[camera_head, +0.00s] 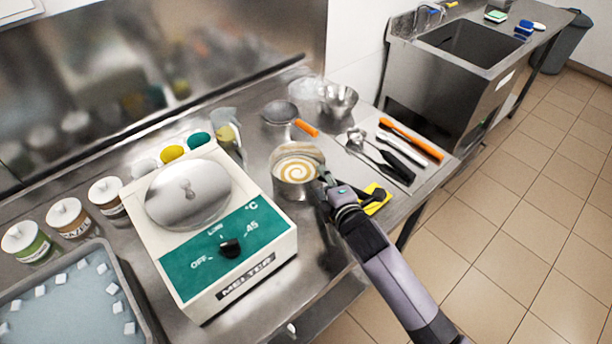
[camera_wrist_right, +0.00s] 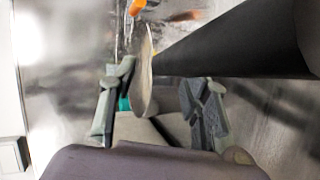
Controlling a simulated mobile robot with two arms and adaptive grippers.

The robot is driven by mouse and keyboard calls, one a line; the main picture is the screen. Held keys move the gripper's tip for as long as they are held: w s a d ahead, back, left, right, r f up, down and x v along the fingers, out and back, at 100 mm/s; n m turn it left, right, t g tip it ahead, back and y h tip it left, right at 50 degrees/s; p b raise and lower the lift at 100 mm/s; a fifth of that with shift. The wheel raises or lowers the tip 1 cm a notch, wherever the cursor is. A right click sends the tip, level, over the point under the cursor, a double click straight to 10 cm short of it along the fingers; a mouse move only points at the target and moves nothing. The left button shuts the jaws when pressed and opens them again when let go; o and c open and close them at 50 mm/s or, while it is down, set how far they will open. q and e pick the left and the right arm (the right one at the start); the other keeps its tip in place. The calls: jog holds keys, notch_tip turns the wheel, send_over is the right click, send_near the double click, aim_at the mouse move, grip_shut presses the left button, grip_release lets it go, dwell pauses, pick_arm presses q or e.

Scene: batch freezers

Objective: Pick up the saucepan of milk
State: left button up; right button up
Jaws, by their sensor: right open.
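The saucepan of milk (camera_head: 298,172) stands on the steel counter, right of the melter. A pale cream-and-brown swirl shows on the surface inside it. My right gripper (camera_head: 325,186) is at the pan's near right side, in front of where the handle joins, so most of the handle is hidden in the head view. In the right wrist view the gripper (camera_wrist_right: 160,108) is open, with one finger on each side. The pan's rim (camera_wrist_right: 146,75) and its dark handle (camera_wrist_right: 235,42) show there. I cannot tell whether a finger touches the pan. My left gripper is not in view.
The white and green melter (camera_head: 225,235) stands close left of the pan. A sieve with an orange handle (camera_head: 285,113) and a metal bowl (camera_head: 338,99) lie behind. Dark-handled utensils (camera_head: 395,165) and a yellow item (camera_head: 376,200) are to the right, near the counter's edge.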

grip_shut()
dwell(0.6)
jog(key=shift+w, duration=0.1)
dwell(0.4)
